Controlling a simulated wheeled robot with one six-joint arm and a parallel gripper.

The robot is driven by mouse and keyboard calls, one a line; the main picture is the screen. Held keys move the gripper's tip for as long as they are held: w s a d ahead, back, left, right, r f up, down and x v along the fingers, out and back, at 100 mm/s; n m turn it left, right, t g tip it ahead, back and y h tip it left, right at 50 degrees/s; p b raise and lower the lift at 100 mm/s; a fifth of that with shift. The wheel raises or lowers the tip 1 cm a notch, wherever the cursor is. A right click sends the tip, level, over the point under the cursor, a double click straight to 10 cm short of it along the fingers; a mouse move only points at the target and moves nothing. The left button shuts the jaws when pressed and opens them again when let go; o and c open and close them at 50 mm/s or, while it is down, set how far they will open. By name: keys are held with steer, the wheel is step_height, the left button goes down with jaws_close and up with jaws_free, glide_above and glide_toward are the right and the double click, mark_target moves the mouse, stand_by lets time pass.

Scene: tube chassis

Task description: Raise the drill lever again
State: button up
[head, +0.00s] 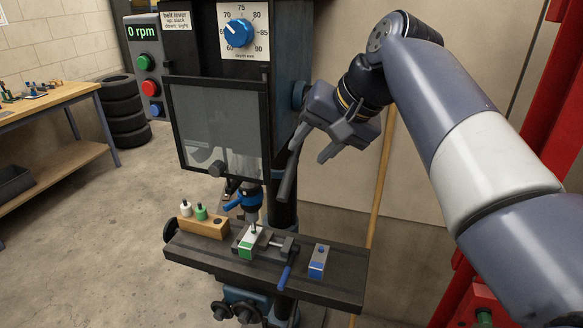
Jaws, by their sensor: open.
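The drill press (291,50) stands in the middle of the head view. A dark lever (289,178) hangs steeply down at its right side, its lower end beside the column. My gripper (335,143) is open at the right of the lever, with its fingers pointing down and left. The upper part of the lever overlaps the gripper in the picture, so I cannot tell whether they touch. Nothing shows between the fingers. The chuck with its bit (250,207) is above a pale, green-ended block (246,243) in the vise. The display (141,32) reads 0 rpm.
A transparent guard (218,125) covers the drill's front. The drill table (200,255) carries a wooden holder (203,228) with small bottles and a blue-ended block (318,262). A broomstick (381,185) and red frame (560,110) stand at right. Open floor lies at left.

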mark_target(293, 167)
steer(key=x, duration=0.9)
steer(key=shift+d, duration=0.1)
steer(key=shift+c, duration=0.4)
steer(key=shift+r, duration=0.1)
jaws_close()
